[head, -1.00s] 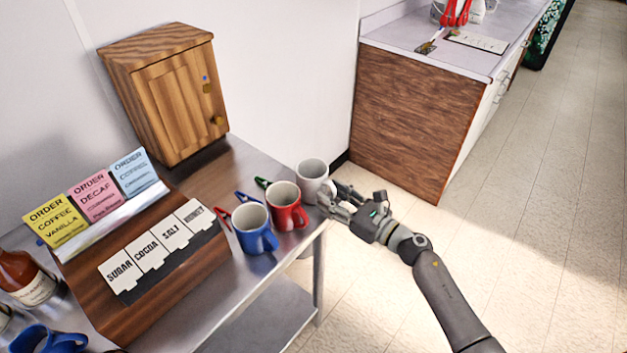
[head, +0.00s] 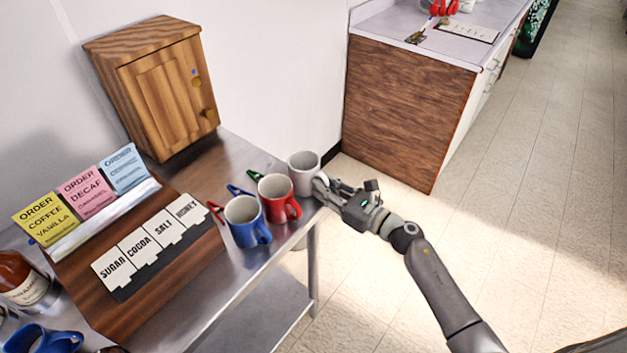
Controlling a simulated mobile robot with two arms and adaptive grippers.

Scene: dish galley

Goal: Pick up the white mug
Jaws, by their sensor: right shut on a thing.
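The white mug (head: 303,172) stands upright near the right end of the metal table (head: 237,160), at the end of a row of mugs. My right gripper (head: 322,186) reaches in from the right and is shut on the mug's right side, where the handle would be. The fingers hide that part of the mug. I cannot tell whether its base is clear of the table. My left gripper does not show.
A red mug (head: 276,199) stands close beside the white one, then a blue mug (head: 243,222). Coloured clips lie behind them. A wooden cabinet (head: 160,90) stands at the back, and a label board (head: 150,245) lies at left. The floor at right is clear.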

